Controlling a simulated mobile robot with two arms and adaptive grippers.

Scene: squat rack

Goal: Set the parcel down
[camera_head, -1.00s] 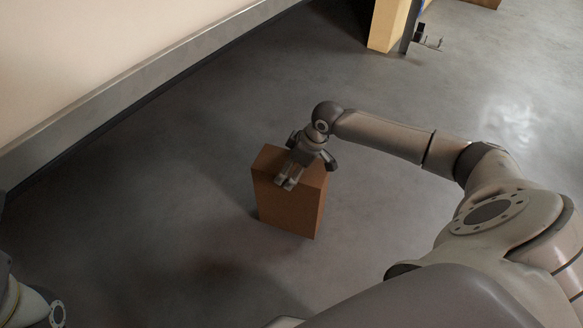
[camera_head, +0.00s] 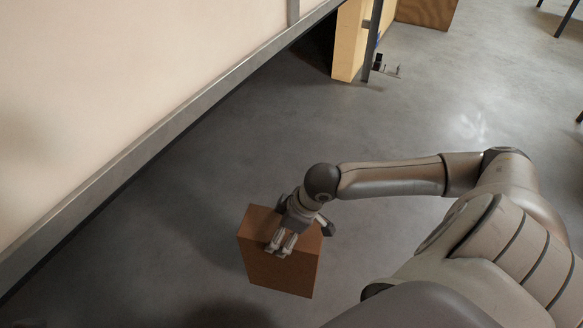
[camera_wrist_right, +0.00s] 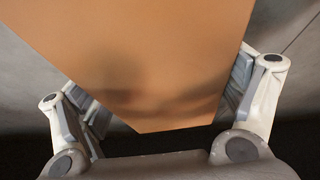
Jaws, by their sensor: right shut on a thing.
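The parcel (camera_head: 279,272) is a plain brown box, seen below the middle of the head view. My right gripper (camera_head: 282,243) is at its top and shut on it, with the fingers over the upper part of the box. In the right wrist view the parcel (camera_wrist_right: 140,55) fills the upper middle, with a finger of my right gripper (camera_wrist_right: 160,105) on each side of it. I cannot tell whether the parcel's underside touches the floor. My left gripper is not in view.
The grey concrete floor (camera_head: 400,120) is clear around the parcel. A yellow wooden post (camera_head: 350,45) and a wooden box (camera_head: 427,12) stand at the top. Dark legs show at the top right.

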